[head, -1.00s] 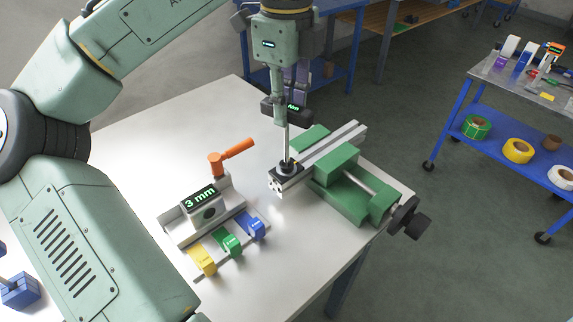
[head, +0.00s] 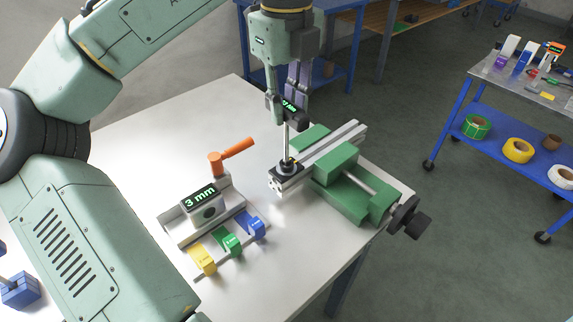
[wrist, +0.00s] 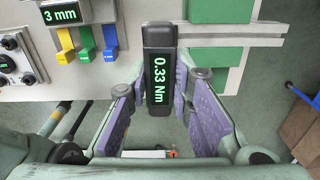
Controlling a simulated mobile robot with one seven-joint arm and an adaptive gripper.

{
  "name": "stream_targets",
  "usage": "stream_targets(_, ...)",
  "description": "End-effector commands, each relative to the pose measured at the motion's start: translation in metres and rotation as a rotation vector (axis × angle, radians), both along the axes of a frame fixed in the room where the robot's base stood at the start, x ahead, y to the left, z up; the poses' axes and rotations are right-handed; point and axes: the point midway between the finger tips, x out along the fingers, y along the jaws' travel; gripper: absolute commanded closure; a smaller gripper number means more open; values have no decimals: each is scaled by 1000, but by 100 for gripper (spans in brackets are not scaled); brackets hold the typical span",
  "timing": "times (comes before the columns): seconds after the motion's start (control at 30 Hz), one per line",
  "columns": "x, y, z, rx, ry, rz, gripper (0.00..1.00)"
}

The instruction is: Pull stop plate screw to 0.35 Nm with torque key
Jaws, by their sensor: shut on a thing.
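The torque key has a dark handle (head: 290,110) with a green-lit display and a thin steel shaft running down. In the wrist view its display (wrist: 158,78) reads 0.33 Nm. My gripper (head: 287,92), with purple pads, is shut on the handle above the bench; it also shows in the wrist view (wrist: 160,105). The key stands about upright, its lower end at the dark stop plate (head: 286,172) on the end of a metal rail (head: 335,143). The screw is hidden under the key's tip.
A green vise (head: 345,185) with a black handle (head: 410,218) holds the rail. To the left on the white table (head: 130,150) stand a fixture reading 3 mm (head: 200,197), an orange lever (head: 232,155), and yellow, green and blue tabs. A blue cart (head: 500,145) stands at the right.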

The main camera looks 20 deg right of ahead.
Motion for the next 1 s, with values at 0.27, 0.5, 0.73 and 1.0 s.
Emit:
stream_targets(0.27, 0, 0, 0, 1, 0, -19, 100)
stream_targets(0.5, 0, 0, 0, 1, 0, -40, 100)
stream_targets(0.73, 0, 0, 0, 1, 0, -6, 100)
stream_targets(1.0, 0, 0, 0, 0, 0, 36, 100)
